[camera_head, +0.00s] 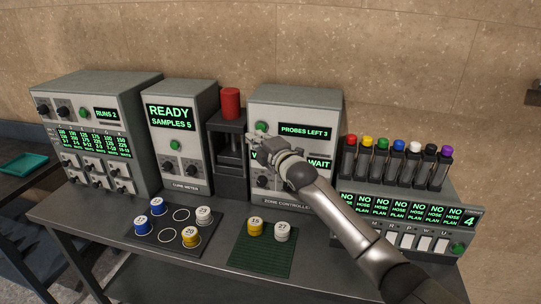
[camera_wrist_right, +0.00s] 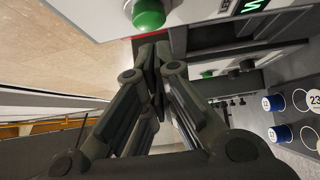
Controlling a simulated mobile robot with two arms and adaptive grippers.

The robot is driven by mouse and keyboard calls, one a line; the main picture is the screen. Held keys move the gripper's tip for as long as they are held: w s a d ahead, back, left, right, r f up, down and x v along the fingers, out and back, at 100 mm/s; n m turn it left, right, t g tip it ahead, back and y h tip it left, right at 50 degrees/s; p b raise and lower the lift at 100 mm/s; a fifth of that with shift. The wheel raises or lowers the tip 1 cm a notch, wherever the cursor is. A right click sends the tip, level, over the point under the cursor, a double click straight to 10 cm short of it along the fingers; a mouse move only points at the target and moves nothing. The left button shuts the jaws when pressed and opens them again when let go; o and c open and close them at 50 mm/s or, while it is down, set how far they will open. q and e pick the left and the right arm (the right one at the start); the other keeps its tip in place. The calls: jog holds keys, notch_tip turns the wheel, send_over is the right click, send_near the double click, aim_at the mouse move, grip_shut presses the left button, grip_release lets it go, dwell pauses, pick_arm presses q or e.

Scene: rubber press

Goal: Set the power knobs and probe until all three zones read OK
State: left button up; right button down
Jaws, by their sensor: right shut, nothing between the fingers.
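The zone controller (camera_head: 330,105) is a grey box with a top screen (camera_head: 306,131) reading PROBES LEFT 3. A lower right screen (camera_head: 319,163) reads WAIT; another at left starts with W and is mostly covered by my arm. A dark knob (camera_head: 262,182) shows low on its front; any others are hidden behind my arm. A green button (camera_head: 261,127) sits at its upper left and shows large in the wrist view (camera_wrist_right: 148,14). My right gripper (camera_head: 252,139) is shut and empty, with its fingertips just below this button; contact cannot be told. My left gripper is out of view.
The cure meter (camera_head: 173,110) reads READY, SAMPLES 5. A press with a red cylinder (camera_head: 230,103) stands between it and the controller. A dark tray (camera_head: 160,238) and green mat (camera_head: 257,260) hold numbered pucks. A hose rack (camera_head: 400,190) is at right, a knobbed panel (camera_head: 90,130) at left.

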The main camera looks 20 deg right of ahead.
pick_arm(q)
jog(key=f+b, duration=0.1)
jog(key=b, duration=0.1)
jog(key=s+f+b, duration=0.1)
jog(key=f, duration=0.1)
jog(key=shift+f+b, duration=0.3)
jog(key=shift+b, duration=0.1)
pick_arm(e)
jog(key=s+d, duration=0.1)
jog(key=s, duration=0.9)
jog(key=shift+d, duration=0.3)
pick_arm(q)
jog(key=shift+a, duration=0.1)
pick_arm(e)
jog(key=shift+s+r, duration=0.15)
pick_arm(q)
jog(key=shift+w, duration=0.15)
